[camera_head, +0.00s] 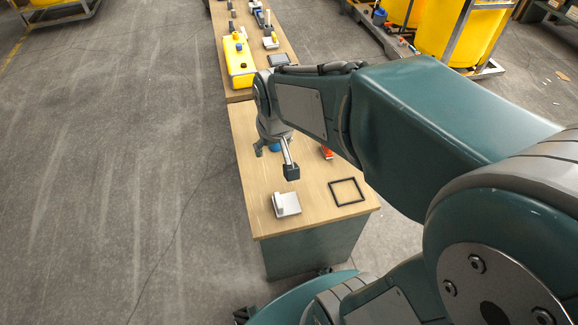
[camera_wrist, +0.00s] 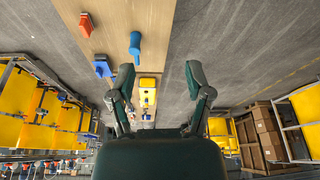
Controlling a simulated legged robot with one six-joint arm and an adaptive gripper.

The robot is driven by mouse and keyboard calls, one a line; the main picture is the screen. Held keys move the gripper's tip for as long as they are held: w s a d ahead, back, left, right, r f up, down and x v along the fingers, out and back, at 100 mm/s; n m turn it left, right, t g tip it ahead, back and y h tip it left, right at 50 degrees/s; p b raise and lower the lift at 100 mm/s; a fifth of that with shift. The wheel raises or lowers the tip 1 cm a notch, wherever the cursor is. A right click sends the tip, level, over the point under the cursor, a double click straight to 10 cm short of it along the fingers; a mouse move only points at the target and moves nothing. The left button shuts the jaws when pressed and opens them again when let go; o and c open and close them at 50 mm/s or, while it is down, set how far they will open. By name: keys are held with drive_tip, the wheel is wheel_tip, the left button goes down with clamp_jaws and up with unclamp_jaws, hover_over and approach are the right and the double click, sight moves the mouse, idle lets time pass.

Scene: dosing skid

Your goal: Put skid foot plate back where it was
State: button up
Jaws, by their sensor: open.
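The skid foot plate (camera_head: 288,206), a small pale grey-white plate with a raised block on one side, lies on the near left part of the wooden bench top. A thin black square frame (camera_head: 347,192) lies flat to its right, with bare wood inside; the plate is outside it, apart from it. My gripper (camera_head: 275,161) is open above the bench, farther back than the plate, with nothing seen between its fingers. In the wrist view my gripper (camera_wrist: 160,82) shows two spread fingers. I cannot make out the plate in that view.
An orange-red item (camera_head: 327,153) stands right of my gripper, partly behind my arm. A blue item (camera_head: 275,147) is behind the gripper. A yellow container (camera_head: 239,58) stands on the farther bench (camera_head: 279,42). The near bench has bare wood around the plate and frame.

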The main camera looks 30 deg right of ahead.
drive_tip(key=s+a+r+t, duration=0.2)
drive_tip(key=s+r, duration=0.5)
drive_tip(key=s, duration=0.4)
drive_tip(key=shift+s+n, duration=0.4)
idle(0.5)
